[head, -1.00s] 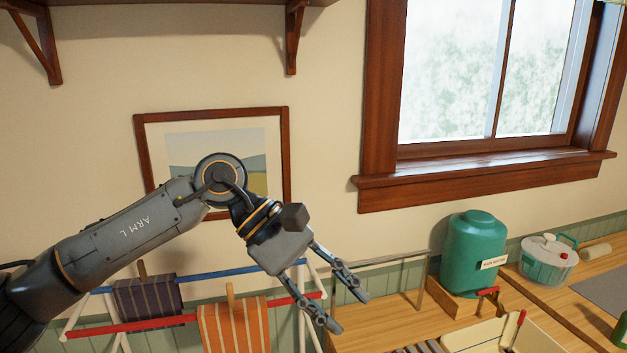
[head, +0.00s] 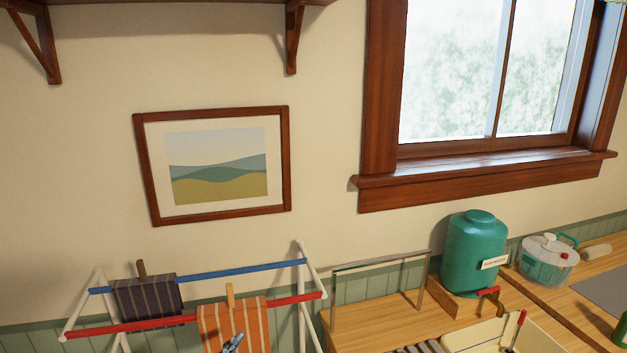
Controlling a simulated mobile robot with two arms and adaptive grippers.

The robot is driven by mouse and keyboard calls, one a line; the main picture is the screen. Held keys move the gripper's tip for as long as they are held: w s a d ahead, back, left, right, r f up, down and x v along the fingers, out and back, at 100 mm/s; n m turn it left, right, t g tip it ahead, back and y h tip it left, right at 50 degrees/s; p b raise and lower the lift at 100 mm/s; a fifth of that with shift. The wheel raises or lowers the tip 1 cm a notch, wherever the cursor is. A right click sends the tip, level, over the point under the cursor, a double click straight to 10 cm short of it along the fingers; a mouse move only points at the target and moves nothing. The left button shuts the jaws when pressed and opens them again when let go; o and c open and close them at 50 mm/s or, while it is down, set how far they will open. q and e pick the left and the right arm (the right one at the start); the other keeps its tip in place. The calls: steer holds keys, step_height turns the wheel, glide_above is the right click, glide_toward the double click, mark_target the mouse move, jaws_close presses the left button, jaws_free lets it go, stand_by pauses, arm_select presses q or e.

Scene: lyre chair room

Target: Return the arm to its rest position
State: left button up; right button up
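Only a small grey-blue metal tip (head: 232,343), which looks like a fingertip of my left gripper, shows at the bottom edge of the head view. It overlaps the lower part of the orange striped cloth (head: 250,318) in the picture; I cannot tell if they touch. The rest of the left gripper and arm is out of view, so its opening is hidden. My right gripper is not in view.
A drying rack (head: 205,270) with a dark striped cloth (head: 147,300) stands lower left. A metal frame (head: 380,262), a green water container (head: 473,252) and a lidded pot (head: 547,262) are on the wooden counter (head: 375,318). A shelf bracket (head: 293,38) hangs above.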

arm_select(q)
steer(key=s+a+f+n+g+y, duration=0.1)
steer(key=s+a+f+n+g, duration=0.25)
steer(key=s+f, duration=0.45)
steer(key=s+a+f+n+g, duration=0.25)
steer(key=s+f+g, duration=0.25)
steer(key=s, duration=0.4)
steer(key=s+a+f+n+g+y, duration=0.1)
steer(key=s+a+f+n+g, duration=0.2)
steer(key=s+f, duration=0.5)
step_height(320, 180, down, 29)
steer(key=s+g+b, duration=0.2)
steer(key=b, duration=0.4)
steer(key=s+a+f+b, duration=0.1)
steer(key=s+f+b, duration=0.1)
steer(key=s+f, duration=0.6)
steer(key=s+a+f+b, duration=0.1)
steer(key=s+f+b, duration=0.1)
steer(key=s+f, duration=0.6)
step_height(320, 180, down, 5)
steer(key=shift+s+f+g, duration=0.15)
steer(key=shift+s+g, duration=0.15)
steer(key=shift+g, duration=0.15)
